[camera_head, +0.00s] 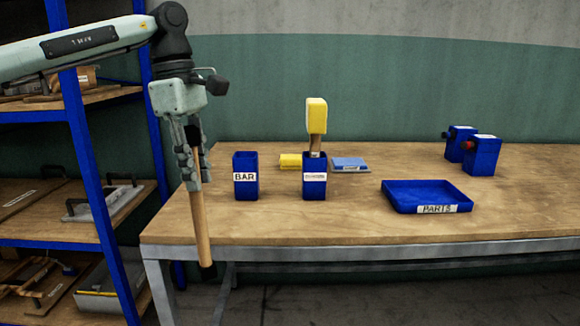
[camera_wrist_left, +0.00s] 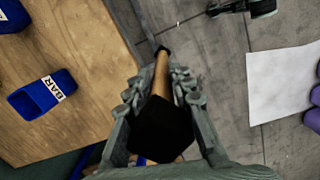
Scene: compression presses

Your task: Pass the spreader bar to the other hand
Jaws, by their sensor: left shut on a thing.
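The spreader bar is a light wooden rod (camera_head: 200,228) with black ends. My left gripper (camera_head: 193,181) is shut around it and holds it nearly upright, at the left front corner of the workbench. Its lower end hangs below the table top, in front of the edge. In the left wrist view the rod (camera_wrist_left: 161,77) runs away from the camera between the fingers of my left gripper (camera_wrist_left: 163,92), its large black near end covering part of it. My right gripper does not show in the head view.
The workbench (camera_head: 330,225) carries an empty blue BAR holder (camera_head: 246,188), a blue holder (camera_head: 314,190) with a yellow-headed tool (camera_head: 317,115), and a blue PARTS tray (camera_head: 427,193). Blue shelving (camera_head: 85,170) stands at the left. The floor (camera_wrist_left: 215,75) before the bench looks mostly clear.

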